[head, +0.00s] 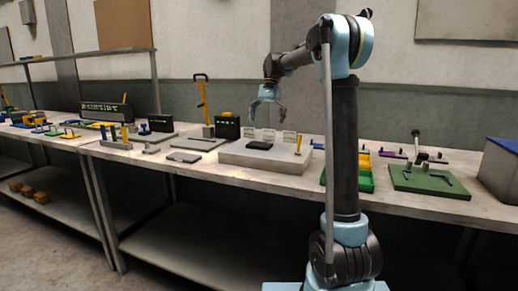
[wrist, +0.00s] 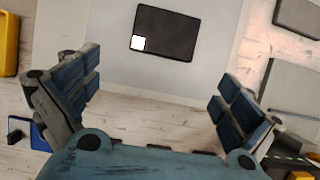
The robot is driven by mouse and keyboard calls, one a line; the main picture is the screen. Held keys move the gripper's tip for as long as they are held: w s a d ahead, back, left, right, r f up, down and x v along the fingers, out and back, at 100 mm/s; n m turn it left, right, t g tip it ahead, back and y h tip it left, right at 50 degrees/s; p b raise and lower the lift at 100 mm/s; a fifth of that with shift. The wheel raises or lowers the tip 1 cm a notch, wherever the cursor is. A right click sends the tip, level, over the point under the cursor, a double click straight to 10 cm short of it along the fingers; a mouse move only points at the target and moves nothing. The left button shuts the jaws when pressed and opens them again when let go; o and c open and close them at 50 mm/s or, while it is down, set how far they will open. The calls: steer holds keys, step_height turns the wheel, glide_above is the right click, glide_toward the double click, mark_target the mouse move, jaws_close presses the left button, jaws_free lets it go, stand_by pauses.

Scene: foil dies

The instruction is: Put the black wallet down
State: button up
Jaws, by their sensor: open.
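The black wallet (head: 259,145) lies flat on the top of a pale grey raised block (head: 246,156) on the workbench. In the wrist view the black wallet (wrist: 165,33) shows as a dark rectangle with a small white square at one corner, on the block's pale surface. My gripper (head: 267,104) is above the block, clear of the wallet, pointing down. In the wrist view my gripper (wrist: 160,105) has its two blue-padded fingers wide apart with nothing between them.
A yellow peg (head: 299,145) stands on the block's right end, with several small pale pieces along its back. Green and yellow trays (head: 362,180) and a green fixture (head: 430,181) are to the right. Flat grey plates (head: 184,157) lie on the bench to the left.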

steer(key=shift+a+x, duration=0.2)
steer(key=shift+x, duration=3.75)
steer(key=shift+s, duration=0.1)
steer(key=c, duration=1.1)
steer(key=shift+r, duration=0.15)
step_height(320, 180, up, 10)
